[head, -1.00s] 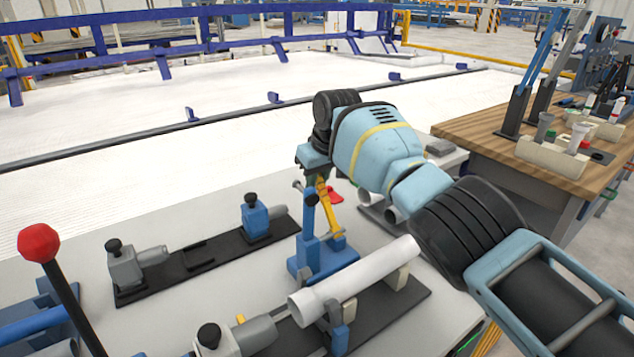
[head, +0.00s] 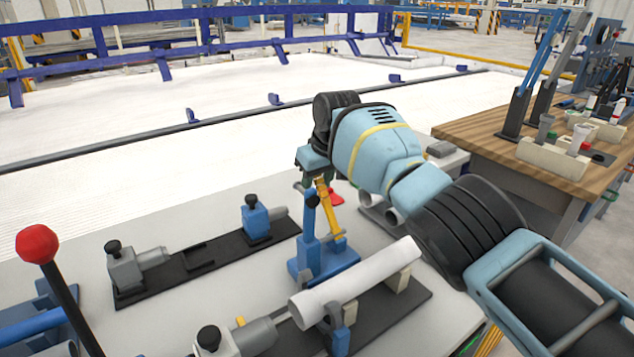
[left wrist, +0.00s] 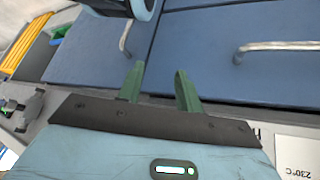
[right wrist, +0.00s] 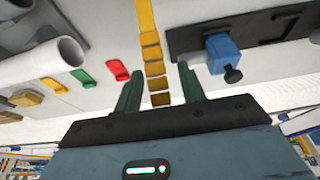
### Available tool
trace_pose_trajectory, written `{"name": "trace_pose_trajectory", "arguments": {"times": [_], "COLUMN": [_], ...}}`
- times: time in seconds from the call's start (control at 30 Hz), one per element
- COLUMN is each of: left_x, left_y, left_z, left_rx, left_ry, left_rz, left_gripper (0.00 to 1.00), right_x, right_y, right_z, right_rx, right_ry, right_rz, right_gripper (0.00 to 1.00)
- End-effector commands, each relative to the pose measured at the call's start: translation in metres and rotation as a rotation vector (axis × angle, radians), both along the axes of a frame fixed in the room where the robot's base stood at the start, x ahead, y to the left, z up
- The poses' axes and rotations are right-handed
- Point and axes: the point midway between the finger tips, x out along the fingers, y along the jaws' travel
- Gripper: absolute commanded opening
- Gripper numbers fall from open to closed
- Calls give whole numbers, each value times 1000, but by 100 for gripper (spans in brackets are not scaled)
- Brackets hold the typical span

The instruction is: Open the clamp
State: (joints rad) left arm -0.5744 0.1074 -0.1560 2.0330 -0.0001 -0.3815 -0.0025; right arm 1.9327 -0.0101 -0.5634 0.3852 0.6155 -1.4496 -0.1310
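The clamp (head: 325,262) is a blue stand with an upright post and a yellow handle (head: 330,215) on the grey bench. In the head view my right gripper (head: 316,178) reaches down at the top of the handle, and my wrist partly hides its fingers. In the right wrist view the fingers of my right gripper (right wrist: 159,68) are apart, and the yellow handle (right wrist: 152,50) runs between them. I cannot tell whether they touch it. My left gripper (left wrist: 160,72) is open and empty in front of blue drawers (left wrist: 220,40). It is outside the head view.
A white pipe (head: 355,283) lies on a dark fixture in front of the clamp. Another dark fixture (head: 215,256) with blue and grey blocks is to the left. A red-knobbed lever (head: 38,244) rises at the front left. A wooden workbench (head: 470,128) stands at right.

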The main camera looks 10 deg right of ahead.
Motion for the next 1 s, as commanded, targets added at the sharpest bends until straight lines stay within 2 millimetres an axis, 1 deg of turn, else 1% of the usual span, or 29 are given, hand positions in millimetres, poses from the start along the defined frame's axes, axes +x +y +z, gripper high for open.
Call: {"name": "trace_pose_trajectory", "arguments": {"times": [0.17,0.33,0.5,0.6,0.77,1.0], "left_x": [3,8,6,5,5,4], "left_y": [0,0,1,1,1,0], "left_z": [6,17,20,20,22,22], "left_rx": [1,1,2,2,2,1], "left_ry": [-8,-24,-22,-19,-20,-19], "left_rz": [0,-1,-1,-1,-1,1], "left_gripper": [35,35,35,35,35,35], "right_x": [-2,-8,-16,-20,-24,-24], "right_y": [-1,-3,-6,-7,-8,-9], "right_z": [11,32,55,65,73,73], "right_rx": [0,0,0,0,1,1], "right_ry": [-4,-7,-6,-3,0,1], "right_rz": [0,1,0,2,0,0], "right_gripper": [40,40,40,40,40,40]}}
